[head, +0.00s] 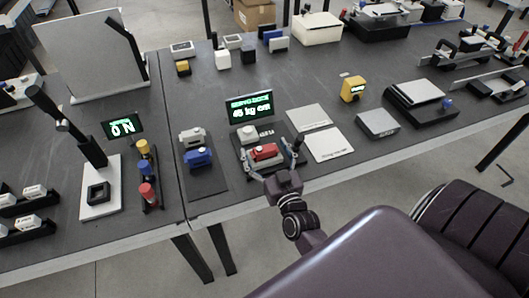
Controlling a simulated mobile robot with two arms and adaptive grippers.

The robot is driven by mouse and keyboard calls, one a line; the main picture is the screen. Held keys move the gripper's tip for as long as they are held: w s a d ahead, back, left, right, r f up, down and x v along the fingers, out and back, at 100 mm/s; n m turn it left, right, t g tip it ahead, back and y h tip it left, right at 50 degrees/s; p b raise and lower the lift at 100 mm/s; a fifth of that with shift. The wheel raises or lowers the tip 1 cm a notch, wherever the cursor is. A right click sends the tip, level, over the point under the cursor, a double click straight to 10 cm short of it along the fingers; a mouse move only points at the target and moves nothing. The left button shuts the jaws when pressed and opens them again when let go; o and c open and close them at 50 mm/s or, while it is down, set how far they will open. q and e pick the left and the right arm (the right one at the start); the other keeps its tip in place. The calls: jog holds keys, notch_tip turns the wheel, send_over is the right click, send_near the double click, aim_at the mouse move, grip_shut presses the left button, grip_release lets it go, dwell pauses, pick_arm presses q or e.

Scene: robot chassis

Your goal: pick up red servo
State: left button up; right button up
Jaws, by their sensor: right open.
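The red servo (265,152) lies on a dark stand near the front edge of the dark table, below a small screen reading "45 kg cm" (249,108). My right gripper (276,160) is open at the red servo, with one finger on its left and one on its right. I cannot tell whether the fingers touch it. My left gripper is not in view.
A blue servo (199,157) and a white servo (192,137) stand on a dark mat to the left. White cards (325,143) lie to the right. A yellow servo (353,88) stands farther right. The table behind the screen has bare room.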

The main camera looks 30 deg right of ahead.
jog(key=c, duration=1.4)
jog(key=shift+c, duration=0.6)
jog(key=shift+r, duration=0.15)
